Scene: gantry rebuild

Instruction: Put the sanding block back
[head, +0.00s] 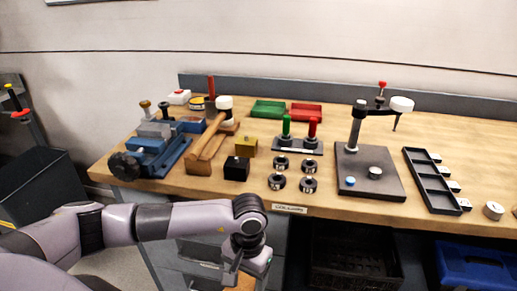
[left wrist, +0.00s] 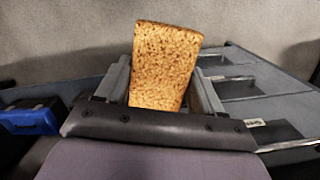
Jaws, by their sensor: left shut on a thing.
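The sanding block is a speckled orange-brown block (left wrist: 165,65). It stands between the two fingers of my left gripper (left wrist: 162,88) in the left wrist view. In the head view my left gripper (head: 243,270) is low in front of the bench's front edge, and a small tan part of the block (head: 240,284) shows at the bottom of the picture. A grey drawer unit (head: 197,251) is below the bench beside the gripper. My right gripper is not in view.
The wooden bench (head: 235,190) holds a blue vise (head: 150,150), a wooden mallet (head: 207,140), several black ring parts, a dark stand (head: 368,170) and a black tray (head: 430,180). A blue crate (head: 475,265) and a dark crate (head: 355,262) sit below the bench.

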